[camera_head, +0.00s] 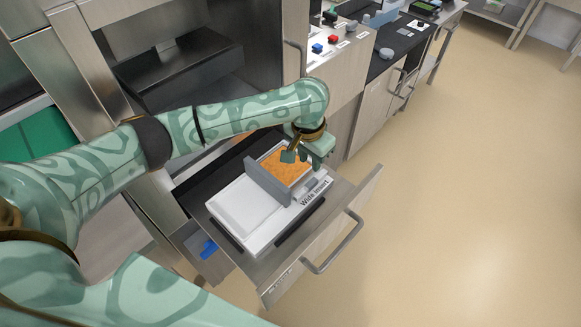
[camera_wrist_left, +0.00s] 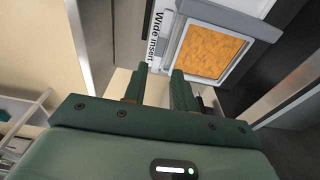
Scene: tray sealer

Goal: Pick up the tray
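The tray (camera_head: 268,153) is filled with orange food and sits in the white insert (camera_head: 236,211) marked "Wide insert", beside its upright grey wall (camera_head: 263,183). In the left wrist view the tray (camera_wrist_left: 243,57) lies just beyond my fingertips. My left gripper (camera_head: 303,157) reaches down over the tray's far right corner. In the left wrist view the left gripper (camera_wrist_left: 159,70) has its two fingers apart, with a clear gap between them. I cannot tell whether either finger touches the tray's rim. My right gripper is out of view.
The insert rests in a pulled-out drawer (camera_head: 333,232) with a bar handle (camera_head: 337,245). A blue object (camera_head: 208,248) lies low at the drawer's left. A counter with red and blue buttons (camera_head: 332,39) stands behind. The floor to the right is clear.

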